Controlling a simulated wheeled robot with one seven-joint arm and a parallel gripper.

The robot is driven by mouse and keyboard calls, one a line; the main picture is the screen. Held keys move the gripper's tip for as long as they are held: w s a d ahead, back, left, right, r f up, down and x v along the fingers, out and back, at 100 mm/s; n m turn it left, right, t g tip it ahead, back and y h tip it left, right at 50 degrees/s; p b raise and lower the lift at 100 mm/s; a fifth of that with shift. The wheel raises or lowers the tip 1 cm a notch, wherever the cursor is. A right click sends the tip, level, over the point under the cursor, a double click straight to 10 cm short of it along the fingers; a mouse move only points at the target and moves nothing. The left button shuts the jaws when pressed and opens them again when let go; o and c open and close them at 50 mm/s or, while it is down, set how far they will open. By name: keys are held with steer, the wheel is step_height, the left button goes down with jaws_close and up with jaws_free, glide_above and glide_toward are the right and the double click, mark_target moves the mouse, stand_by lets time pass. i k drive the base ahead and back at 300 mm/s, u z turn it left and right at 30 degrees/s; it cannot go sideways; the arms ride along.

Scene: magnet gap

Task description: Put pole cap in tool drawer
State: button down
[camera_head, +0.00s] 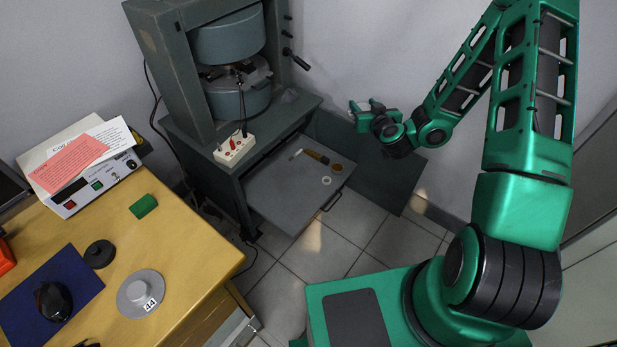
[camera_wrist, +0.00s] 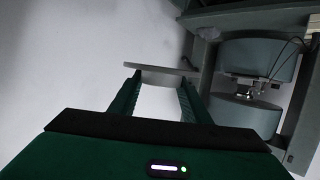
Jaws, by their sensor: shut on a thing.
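My gripper (camera_wrist: 160,84) is shut on a flat grey disc (camera_wrist: 160,71), which looks like the pole cap. The disc shows nearly edge-on between the fingertips in the wrist view. In the head view my gripper (camera_head: 363,106) is raised to the right of the magnet, above and behind the tool drawer; the disc is hard to make out there. The tool drawer (camera_head: 278,194) is pulled open under the magnet.
The magnet (camera_head: 229,42) stands on a dark cabinet, with a white socket box (camera_head: 235,148) at its front edge. A wooden desk (camera_head: 185,228) at left holds a grey disc marked 44 (camera_head: 141,293), a black disc (camera_head: 99,254) and a green block (camera_head: 144,206). The drawer's front area is bare.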

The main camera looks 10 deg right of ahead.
mark_target(287, 214)
steer(key=u, duration=0.05)
steer(key=k, duration=1.3)
steer(key=u, duration=0.7)
steer(key=i, duration=1)
